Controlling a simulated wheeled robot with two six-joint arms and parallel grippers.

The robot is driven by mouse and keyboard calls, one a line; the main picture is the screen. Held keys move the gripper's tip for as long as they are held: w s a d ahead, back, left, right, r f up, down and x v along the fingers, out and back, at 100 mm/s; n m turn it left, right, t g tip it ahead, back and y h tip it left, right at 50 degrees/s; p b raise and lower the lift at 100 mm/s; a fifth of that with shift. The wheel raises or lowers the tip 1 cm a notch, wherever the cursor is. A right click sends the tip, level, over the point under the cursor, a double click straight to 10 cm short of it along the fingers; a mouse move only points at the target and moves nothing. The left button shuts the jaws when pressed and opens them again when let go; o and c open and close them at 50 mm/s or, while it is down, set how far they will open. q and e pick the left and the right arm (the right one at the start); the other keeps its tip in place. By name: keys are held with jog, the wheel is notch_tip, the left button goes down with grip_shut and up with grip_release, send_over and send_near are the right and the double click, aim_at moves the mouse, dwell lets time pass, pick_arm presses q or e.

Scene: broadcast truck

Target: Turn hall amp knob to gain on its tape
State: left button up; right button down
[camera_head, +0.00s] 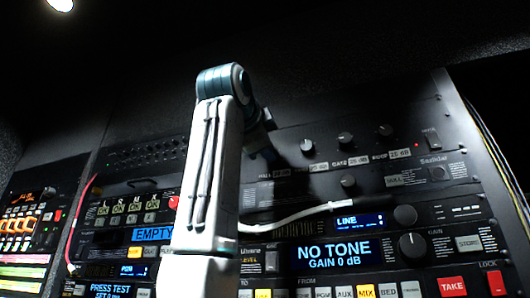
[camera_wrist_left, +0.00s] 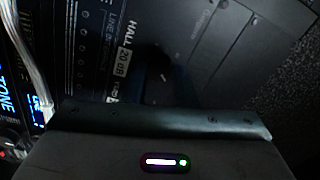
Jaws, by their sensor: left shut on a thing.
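The amp panel with a row of dark knobs (camera_head: 345,138) is in the upper right of the head view. My left gripper (camera_head: 268,150) is at the left end of this row, mostly hidden behind my own arm. In the left wrist view a white tape reading 20 dB (camera_wrist_left: 123,62) lies beside the printed word HALL. The gripper (camera_wrist_left: 160,75) is very dark there, close beside the tape, and is shut on the hall amp knob. The knob is hidden in shadow and by the gripper, so its pointer cannot be read. My right gripper is in neither view.
Below the amp is a unit with a blue NO TONE, GAIN 0 dB screen (camera_head: 335,254) and a big gain knob (camera_head: 412,245). A white cable (camera_head: 290,215) crosses the rack. Red buttons such as TAKE (camera_head: 452,286) are at the lower right.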

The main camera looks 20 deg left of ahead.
pick_arm(q)
jog(key=shift+r, duration=0.1)
jog(key=o, duration=0.9)
jog(key=shift+o, duration=0.5)
jog(key=shift+w, duration=0.25)
jog(key=s+b, duration=0.5)
jog(key=s, duration=0.5)
jog(key=shift+s+a+f, duration=0.2)
jog(key=shift+s+f, duration=0.1)
jog(key=shift+s, duration=0.1)
